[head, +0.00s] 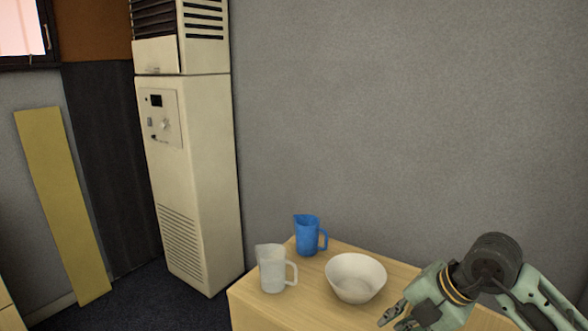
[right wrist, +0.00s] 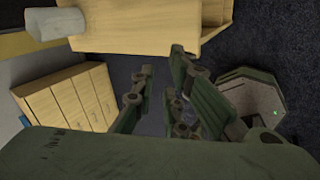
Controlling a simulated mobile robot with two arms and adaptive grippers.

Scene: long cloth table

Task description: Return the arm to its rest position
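My right arm comes in from the right in the head view. Its gripper (head: 392,318) is over the right part of the wooden table, to the right of and nearer than the white bowl, apart from it. In the right wrist view the two fingers of this gripper (right wrist: 162,64) stand apart with nothing between them. My left arm and gripper are in neither view.
On the wooden table (head: 248,302) stand a blue jug (head: 307,236), a whitish jug (head: 271,270) and a white bowl (head: 355,278). A tall cream air conditioner (head: 197,190) is beyond the table's left. A drawer cabinet (right wrist: 68,98) shows in the right wrist view.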

